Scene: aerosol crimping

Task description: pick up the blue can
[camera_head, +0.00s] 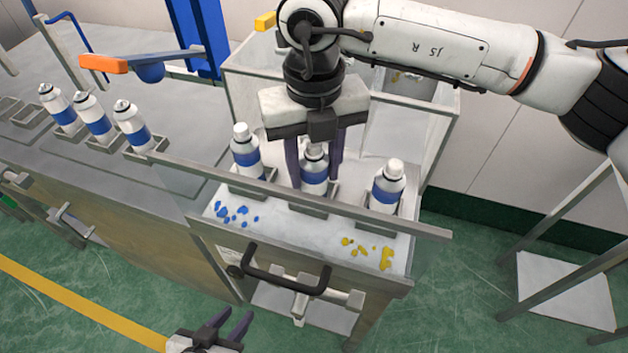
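Three white cans with blue bands stand upright in holders on the cart: a left can (246,152), a middle can (314,178) and a right can (387,187). My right gripper (316,172) reaches down from above over the middle can. Its dark fingers are on either side of that can's upper part, and they look spread a little wider than it. The can's top is partly hidden by the gripper. My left gripper (231,325) is open and empty at the bottom edge, low in front of the cart.
More blue-banded cans (97,120) stand in holders on the grey bench at left. A metal rail (300,197) runs along the cart's front. Blue pieces (236,213) and yellow pieces (370,252) lie on the cart top. A rack (560,285) stands at right.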

